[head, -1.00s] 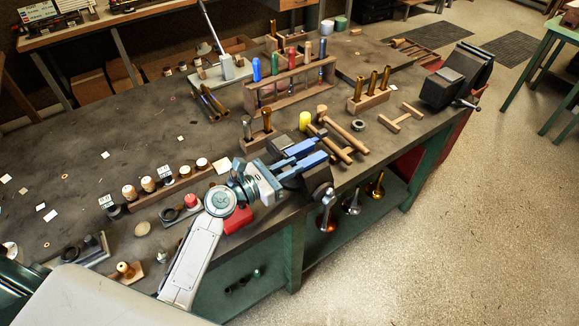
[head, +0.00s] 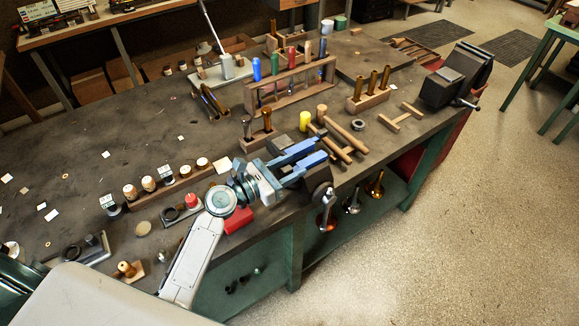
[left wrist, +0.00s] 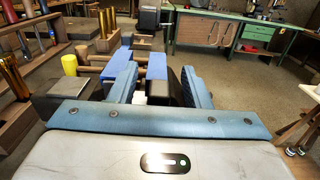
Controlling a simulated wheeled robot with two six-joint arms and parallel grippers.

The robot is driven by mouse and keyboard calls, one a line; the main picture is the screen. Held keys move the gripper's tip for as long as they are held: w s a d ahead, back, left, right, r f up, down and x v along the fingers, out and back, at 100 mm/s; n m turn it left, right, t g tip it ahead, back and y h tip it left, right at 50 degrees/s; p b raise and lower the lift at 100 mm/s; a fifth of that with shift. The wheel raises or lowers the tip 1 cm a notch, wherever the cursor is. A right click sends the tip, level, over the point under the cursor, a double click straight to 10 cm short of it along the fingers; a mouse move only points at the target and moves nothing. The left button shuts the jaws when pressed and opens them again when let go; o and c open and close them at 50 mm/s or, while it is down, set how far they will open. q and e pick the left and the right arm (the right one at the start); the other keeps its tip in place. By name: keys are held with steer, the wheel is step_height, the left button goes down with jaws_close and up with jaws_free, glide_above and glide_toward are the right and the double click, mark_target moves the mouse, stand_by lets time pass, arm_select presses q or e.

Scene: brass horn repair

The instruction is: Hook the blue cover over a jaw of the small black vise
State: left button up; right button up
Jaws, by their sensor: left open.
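The small black vise (head: 317,178) stands at the bench's front edge, with its screw end over the edge. In the left wrist view, part of a black jaw (left wrist: 183,86) shows between my fingers. One blue cover piece (head: 312,160) lies at the vise jaw; it also shows between my fingers in the left wrist view (left wrist: 157,66). A second blue piece (head: 302,146) lies just beyond it, farther from the bench edge. My left gripper (head: 293,164) is open, its fingers on either side of the near blue piece and jaw. Whether the cover's lip is fully over the jaw is hidden.
A dark block (head: 306,120), a yellow cylinder (head: 305,121) and wooden mallets (head: 343,132) lie just behind the vise. A red box (head: 238,220) is beneath my left wrist. A larger vise (head: 445,85) stands at the right end. Brass horns (head: 375,186) stand below the bench edge.

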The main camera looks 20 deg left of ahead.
arm_select(q)
steer(key=b+v, duration=0.4)
steer(key=v, duration=0.6)
steer(key=shift+s+a, duration=0.25)
steer(key=shift+s, duration=0.05)
